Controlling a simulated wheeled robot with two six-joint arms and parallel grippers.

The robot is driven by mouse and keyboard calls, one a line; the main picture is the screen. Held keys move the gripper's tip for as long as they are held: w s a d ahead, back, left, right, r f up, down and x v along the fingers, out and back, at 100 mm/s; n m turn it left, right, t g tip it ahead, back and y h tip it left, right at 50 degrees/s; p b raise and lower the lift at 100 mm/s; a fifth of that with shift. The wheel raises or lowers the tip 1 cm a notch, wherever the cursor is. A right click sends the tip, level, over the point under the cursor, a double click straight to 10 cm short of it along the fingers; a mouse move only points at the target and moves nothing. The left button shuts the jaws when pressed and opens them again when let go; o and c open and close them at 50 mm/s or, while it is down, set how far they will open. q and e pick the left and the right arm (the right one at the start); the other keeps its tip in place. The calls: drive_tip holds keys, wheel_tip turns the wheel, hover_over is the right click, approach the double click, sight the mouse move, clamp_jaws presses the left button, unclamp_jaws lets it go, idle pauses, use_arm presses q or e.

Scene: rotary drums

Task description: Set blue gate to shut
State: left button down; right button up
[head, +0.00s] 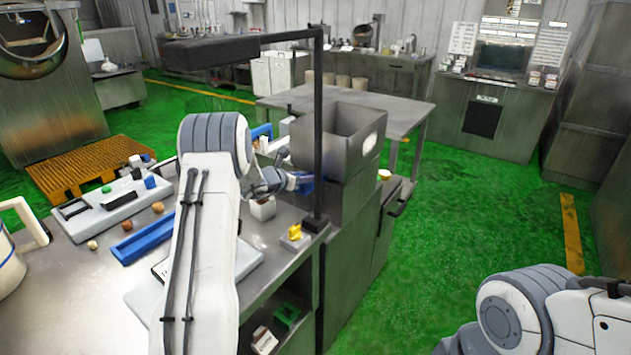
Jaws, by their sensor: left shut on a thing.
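My left arm reaches forward over the steel bench, and its gripper (287,184) is at the bench's right part, beside the grey bin. The gripper is shut on a small blue piece (303,183), which looks like the blue gate; the arm and fingers hide part of it. I cannot tell from this view how far the gate is turned or slid. My right arm shows only at the lower right corner, and its gripper is out of view.
A black post (318,130) with an overhead bar rises close to my left gripper. A grey open bin (338,135) stands behind it. A white cup (262,209), a yellow-topped block (295,233) and a blue tray (148,239) sit on the bench. Green floor is clear at right.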

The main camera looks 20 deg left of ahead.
use_arm(q)
drive_tip(key=shift+w+r, duration=0.2)
drive_tip(key=c, duration=0.6)
unclamp_jaws()
drive_tip(key=shift+w+d+f, duration=0.1)
drive_tip(key=shift+f, duration=0.05)
drive_tip(key=shift+s+a, duration=0.2)
drive_tip(key=shift+s, duration=0.2)
drive_tip(key=b+v, duration=0.1)
drive_tip(key=v, duration=0.9)
drive_tip(key=shift+b, duration=0.35)
drive_tip(key=shift+d, duration=0.1)
